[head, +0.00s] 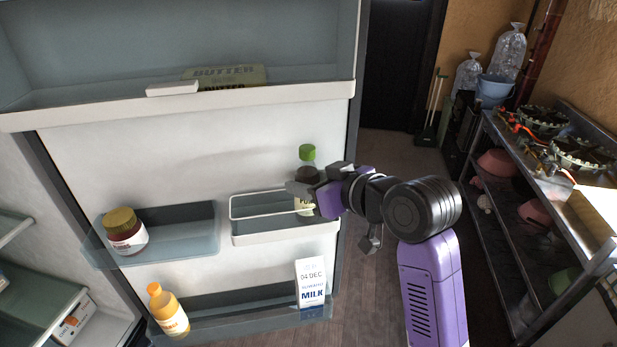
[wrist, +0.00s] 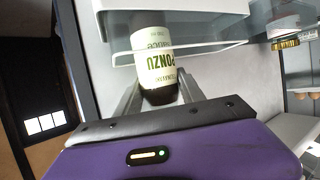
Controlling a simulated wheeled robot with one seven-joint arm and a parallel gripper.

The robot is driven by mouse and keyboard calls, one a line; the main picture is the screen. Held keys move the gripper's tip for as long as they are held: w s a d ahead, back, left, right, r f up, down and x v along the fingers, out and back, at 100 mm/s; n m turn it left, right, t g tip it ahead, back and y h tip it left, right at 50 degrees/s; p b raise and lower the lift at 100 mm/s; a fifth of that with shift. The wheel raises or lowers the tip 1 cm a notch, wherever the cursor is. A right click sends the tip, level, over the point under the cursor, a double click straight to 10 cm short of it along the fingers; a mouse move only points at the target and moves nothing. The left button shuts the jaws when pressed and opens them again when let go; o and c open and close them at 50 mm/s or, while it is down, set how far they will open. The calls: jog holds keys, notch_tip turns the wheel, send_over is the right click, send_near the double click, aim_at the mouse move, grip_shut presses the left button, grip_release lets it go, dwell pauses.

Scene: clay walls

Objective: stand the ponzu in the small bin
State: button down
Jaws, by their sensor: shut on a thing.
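The ponzu (head: 307,153) is a dark bottle with a green cap and a pale label. It stands about upright at the right end of the small bin (head: 285,238), a white-rimmed bin on the fridge door. My gripper (head: 306,190) reaches in from the right and is shut on the bottle. In the wrist view the ponzu (wrist: 155,62) lies between the two grey fingers, its label upside down, with a white bin rim (wrist: 195,42) close by. The bottle's base is partly hidden, and I cannot tell if it touches the bin floor.
A jar with a yellow lid (head: 124,232) stands in the bin to the left. The lower shelf holds an orange bottle (head: 168,311) and a milk carton (head: 311,283). Butter (head: 225,76) sits in the upper shelf. The small bin's left part looks empty. A metal rack (head: 545,185) stands at right.

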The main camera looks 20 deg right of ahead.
jog(key=shift+w, duration=0.1)
jog(key=shift+f, duration=0.1)
jog(key=shift+f, duration=0.15)
jog(key=c, duration=0.7)
grip_release()
jog(key=shift+r, duration=0.25)
jog(key=b+v, duration=0.2)
jog(key=v, duration=1)
jog(key=shift+f+b, duration=0.15)
jog(key=shift+b, duration=0.2)
jog(key=shift+d, duration=0.1)
